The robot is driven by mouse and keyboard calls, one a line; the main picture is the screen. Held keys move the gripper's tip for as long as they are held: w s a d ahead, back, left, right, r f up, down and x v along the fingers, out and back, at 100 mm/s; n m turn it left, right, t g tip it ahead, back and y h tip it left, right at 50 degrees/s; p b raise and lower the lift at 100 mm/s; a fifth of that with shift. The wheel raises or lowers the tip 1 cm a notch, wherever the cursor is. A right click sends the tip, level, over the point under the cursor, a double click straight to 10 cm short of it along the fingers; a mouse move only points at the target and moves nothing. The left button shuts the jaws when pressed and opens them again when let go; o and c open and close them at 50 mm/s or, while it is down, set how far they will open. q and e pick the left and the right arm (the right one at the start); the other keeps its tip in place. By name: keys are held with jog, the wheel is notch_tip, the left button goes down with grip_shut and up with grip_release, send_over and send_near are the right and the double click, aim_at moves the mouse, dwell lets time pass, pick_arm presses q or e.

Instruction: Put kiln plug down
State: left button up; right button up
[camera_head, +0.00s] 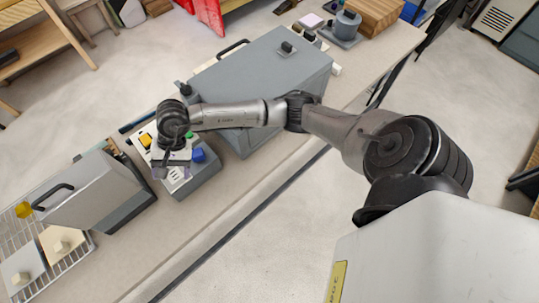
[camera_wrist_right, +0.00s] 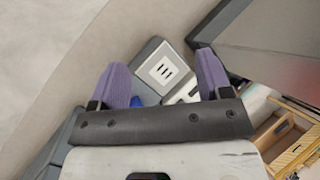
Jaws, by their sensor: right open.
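One slab (camera_head: 53,253) is nearer the grey box; the other slab (camera_head: 18,275) is at the picture's left edge. I cannot tell which one the task means. My right gripper (camera_head: 172,167) is open, over the small grey control box with coloured buttons (camera_head: 197,176), away from the rack. In the right wrist view its purple fingers (camera_wrist_right: 163,65) are apart, with nothing held between them. My left gripper is out of view.
A grey box with a black handle (camera_head: 95,192) stands between the rack and the control box. A large grey cabinet (camera_head: 265,75) stands behind my right arm on the bench (camera_head: 225,200). A yellow knob (camera_head: 23,209) shows by the rack. The bench's front strip is clear.

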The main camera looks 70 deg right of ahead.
jog(key=s+a+r+m+t+y, duration=0.1)
jog(key=s+a+r+m+y, duration=0.1)
jog(key=a+y, duration=0.25)
jog(key=s+a+r+m+t+y, duration=0.1)
jog(key=a+m+y, duration=0.15)
jog(key=a, duration=0.25)
notch_tip(320, 180, up, 8)
jog(key=s+a+m+t+y, duration=0.15)
jog(key=m+t+y, duration=0.35)
jog(key=m+t, duration=0.5)
jog(key=d+f+m+t+h, duration=0.25)
jog(key=m+h, duration=0.35)
jog(key=m, duration=0.4)
jog(key=s+d+f+m+t+h, duration=0.15)
jog(key=d+m+h, duration=0.3)
jog(key=m, duration=0.45)
jog(key=d+f+m+t+h, duration=0.1)
jog(key=d+m+t+h, duration=0.15)
jog(key=m+h, duration=0.55)
jog(key=s+d+f+m+g+h, duration=0.1)
jog(key=s+d+f+m+g, duration=0.35)
jog(key=f+m+g, duration=0.35)
jog(key=s+a+f+m+g+y, duration=0.1)
jog(key=s+f+m+g, duration=0.3)
jog(key=s, duration=0.5)
jog(key=s+a+f+m+g, duration=0.1)
jog(key=s+f+m+g, duration=0.3)
jog(key=s, duration=0.5)
jog(key=shift+m+y, duration=0.35)
jog(key=shift+m, duration=0.1)
